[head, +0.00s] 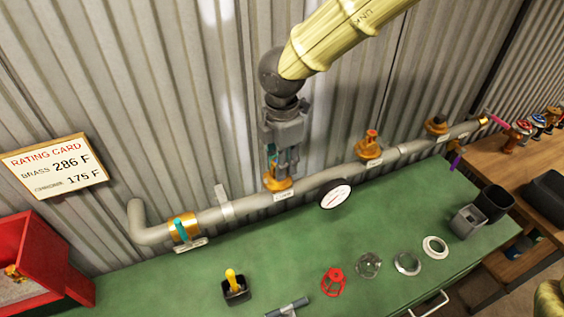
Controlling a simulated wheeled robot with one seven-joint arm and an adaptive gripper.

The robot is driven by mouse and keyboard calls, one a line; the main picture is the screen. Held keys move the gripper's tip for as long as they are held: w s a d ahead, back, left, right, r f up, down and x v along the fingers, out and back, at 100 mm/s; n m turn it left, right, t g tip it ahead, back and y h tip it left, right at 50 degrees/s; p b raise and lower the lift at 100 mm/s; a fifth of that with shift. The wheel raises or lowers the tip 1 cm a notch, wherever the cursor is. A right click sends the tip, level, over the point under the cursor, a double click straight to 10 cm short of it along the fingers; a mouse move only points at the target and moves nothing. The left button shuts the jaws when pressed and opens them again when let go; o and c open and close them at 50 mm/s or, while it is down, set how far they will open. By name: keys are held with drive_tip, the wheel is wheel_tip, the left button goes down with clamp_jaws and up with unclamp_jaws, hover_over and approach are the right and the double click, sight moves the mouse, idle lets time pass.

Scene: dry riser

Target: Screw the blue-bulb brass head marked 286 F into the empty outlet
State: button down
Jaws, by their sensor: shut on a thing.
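A second brass fitting (369,148) carries a red-topped piece. A third (437,125) has a dark top.
A round gauge (335,194) hangs in front of the pipe. A teal-handled valve (181,229) is at left. The green bench (200,275) holds a yellow-handled item (234,286), a red cage (333,281) and rings (407,263). A red box (40,260) stands at left; several coloured heads (518,130) stand at right.

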drive_tip(key=shift+s+m+b, duration=0.15)
drive_tip(key=shift+m+b, duration=0.2)
drive_tip(key=shift+m, duration=0.85)
drive_tip(key=c, duration=1.2)
unclamp_jaws()
drive_tip(key=shift+s, duration=0.1)
drive_tip(key=shift+d, duration=0.1)
wheel_tip(320, 180, up, 12)
